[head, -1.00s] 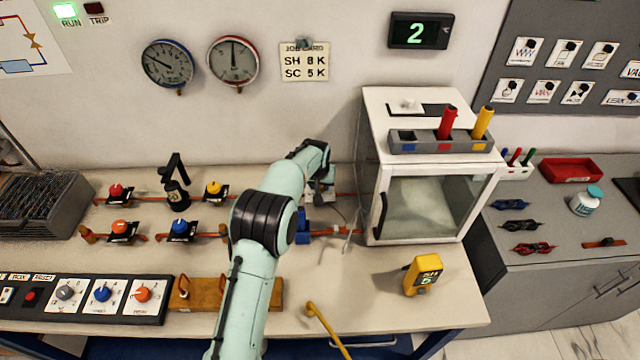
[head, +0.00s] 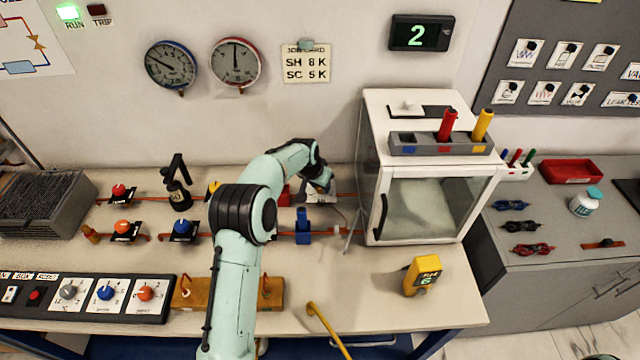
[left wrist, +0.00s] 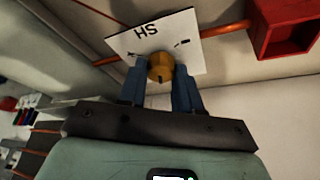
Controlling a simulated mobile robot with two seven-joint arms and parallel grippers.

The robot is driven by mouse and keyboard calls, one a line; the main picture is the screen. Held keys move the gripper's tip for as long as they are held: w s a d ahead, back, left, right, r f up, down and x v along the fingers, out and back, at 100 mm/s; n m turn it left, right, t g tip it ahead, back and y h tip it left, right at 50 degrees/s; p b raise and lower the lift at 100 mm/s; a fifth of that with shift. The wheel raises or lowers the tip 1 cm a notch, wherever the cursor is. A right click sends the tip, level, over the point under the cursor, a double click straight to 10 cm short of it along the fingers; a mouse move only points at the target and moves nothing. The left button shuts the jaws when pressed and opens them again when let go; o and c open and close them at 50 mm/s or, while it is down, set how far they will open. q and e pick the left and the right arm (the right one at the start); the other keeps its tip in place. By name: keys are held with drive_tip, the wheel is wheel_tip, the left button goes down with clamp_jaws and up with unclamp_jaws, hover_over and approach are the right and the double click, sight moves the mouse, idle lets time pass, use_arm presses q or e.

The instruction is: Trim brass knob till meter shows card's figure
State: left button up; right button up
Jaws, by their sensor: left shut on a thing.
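The brass knob (left wrist: 160,68) sits on a white plate (left wrist: 122,45) marked SH, seen in the left wrist view. My left gripper (head: 322,186) is shut on the knob, one finger on each side; in the head view the gripper mostly hides it. The job card (head: 306,64) on the wall reads SH 8 K and SC 5 K. My right gripper is not in view.
A white cabinet (head: 375,215) with a glass door stands right of my left gripper. A blue fitting (head: 303,228) and a red box (left wrist: 285,28) are close to it. Round gauges (head: 236,63) hang on the wall. The bench front near the meter is mostly clear.

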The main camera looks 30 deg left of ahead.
use_arm(q)
drive_tip(key=o, duration=1)
drive_tip(key=shift+o, duration=0.2)
drive_tip(key=shift+r, duration=0.1)
drive_tip(key=v, duration=1.3)
drive_tip(key=shift+b, duration=0.45)
